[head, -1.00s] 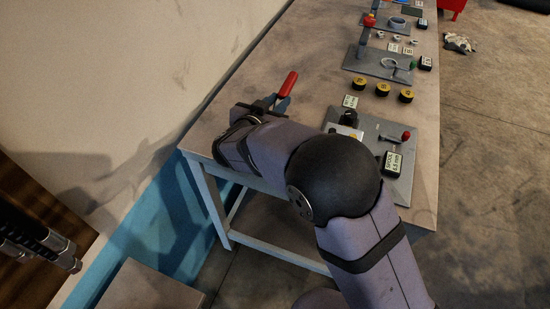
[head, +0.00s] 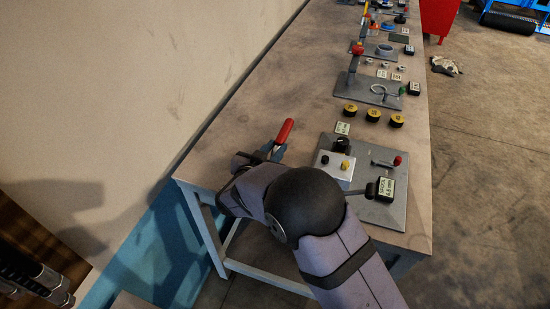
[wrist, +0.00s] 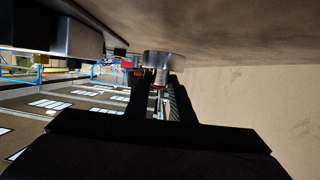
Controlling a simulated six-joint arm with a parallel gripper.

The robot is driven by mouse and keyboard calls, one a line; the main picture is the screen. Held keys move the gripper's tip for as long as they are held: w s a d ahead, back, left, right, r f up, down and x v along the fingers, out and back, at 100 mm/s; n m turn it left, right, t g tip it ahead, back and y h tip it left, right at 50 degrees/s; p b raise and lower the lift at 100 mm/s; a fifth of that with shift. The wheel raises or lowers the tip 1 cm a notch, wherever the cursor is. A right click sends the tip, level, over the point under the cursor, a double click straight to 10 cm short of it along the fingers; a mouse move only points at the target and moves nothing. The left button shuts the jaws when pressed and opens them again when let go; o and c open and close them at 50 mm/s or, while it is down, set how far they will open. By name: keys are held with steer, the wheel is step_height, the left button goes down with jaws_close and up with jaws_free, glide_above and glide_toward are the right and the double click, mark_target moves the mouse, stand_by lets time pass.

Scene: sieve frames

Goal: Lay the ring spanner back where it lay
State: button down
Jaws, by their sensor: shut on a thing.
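In the head view my gripper (head: 270,153) is low over the near left end of the workbench, partly hidden behind my own wrist. It is shut on a tool with a red handle (head: 284,131), which points away along the bench; I take this for the ring spanner. In the wrist view my two dark fingers (wrist: 163,100) close on a narrow thing, with a round metal end (wrist: 163,59) just beyond them. I cannot tell whether the tool touches the bench top (head: 237,127).
A grey plate (head: 405,220) with a white box (head: 334,172), a red-knobbed lever (head: 397,161) and a black labelled block (head: 386,190) is right of my arm. Several yellow-topped discs (head: 373,115) stand beyond. The wall (head: 130,90) borders the bench's left. The bench's left strip is bare.

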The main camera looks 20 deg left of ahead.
steer(key=shift+f+p, duration=0.3)
steer(key=shift+f, duration=1.65)
steer(key=shift+f, duration=0.1)
steer(key=c, duration=1.5)
jaws_free()
steer(key=shift+f, duration=0.1)
steer(key=shift+c, duration=0.2)
steer(key=shift+s+r, duration=0.1)
steer(key=shift+r, duration=0.1)
steer(key=b+v, duration=0.2)
steer(key=v, duration=0.9)
steer(key=shift+s+r, duration=0.15)
steer(key=shift+s, duration=0.25)
